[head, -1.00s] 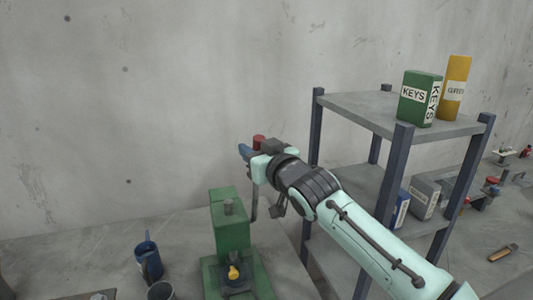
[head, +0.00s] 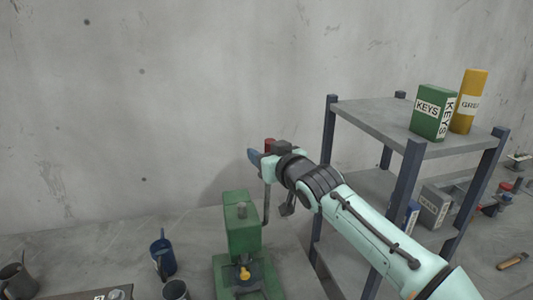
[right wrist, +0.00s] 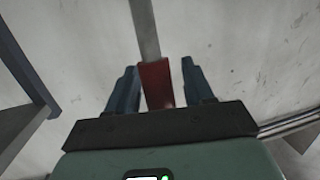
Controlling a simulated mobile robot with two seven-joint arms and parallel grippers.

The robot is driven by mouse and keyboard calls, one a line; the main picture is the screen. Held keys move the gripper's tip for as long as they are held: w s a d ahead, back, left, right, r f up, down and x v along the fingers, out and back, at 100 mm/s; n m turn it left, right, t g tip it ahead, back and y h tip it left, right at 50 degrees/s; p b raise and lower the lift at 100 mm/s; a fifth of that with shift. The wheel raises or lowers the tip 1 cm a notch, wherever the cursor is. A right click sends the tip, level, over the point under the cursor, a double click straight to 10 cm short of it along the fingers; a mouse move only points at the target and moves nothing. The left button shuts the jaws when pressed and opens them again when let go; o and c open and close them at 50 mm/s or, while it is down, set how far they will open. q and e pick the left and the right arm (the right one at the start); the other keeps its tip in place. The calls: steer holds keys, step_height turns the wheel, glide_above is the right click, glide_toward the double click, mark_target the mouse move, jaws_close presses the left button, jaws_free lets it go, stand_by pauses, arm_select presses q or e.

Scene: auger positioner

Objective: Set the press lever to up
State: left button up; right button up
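The green press (head: 241,238) stands on the floor-grey bench at the lower middle of the head view. Its lever (head: 266,206) is a dark rod that stands upright at the press's right side, with a red handle (head: 270,146) at the top, above the press body. The handle also shows in the right wrist view (right wrist: 156,84). My right gripper (head: 255,157) is at the handle. In the wrist view its two blue fingers stand either side of the red handle, with a visible gap at the right finger. My left gripper is not in view.
A shelf rack (head: 407,186) stands right of the press, close to my right arm, with a green KEYS box (head: 431,112) and yellow container (head: 468,101) on top. A blue can (head: 163,257) and a dark cup (head: 175,290) stand left of the press. A concrete wall is behind.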

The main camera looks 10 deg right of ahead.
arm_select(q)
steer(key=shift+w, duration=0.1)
arm_select(e)
steer(key=shift+w, duration=0.15)
steer(key=shift+s+d, duration=0.15)
steer(key=shift+s, duration=0.5)
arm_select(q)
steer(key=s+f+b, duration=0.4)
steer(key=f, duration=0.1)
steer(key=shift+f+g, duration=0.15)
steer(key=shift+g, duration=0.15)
arm_select(e)
steer(key=v, duration=1.2)
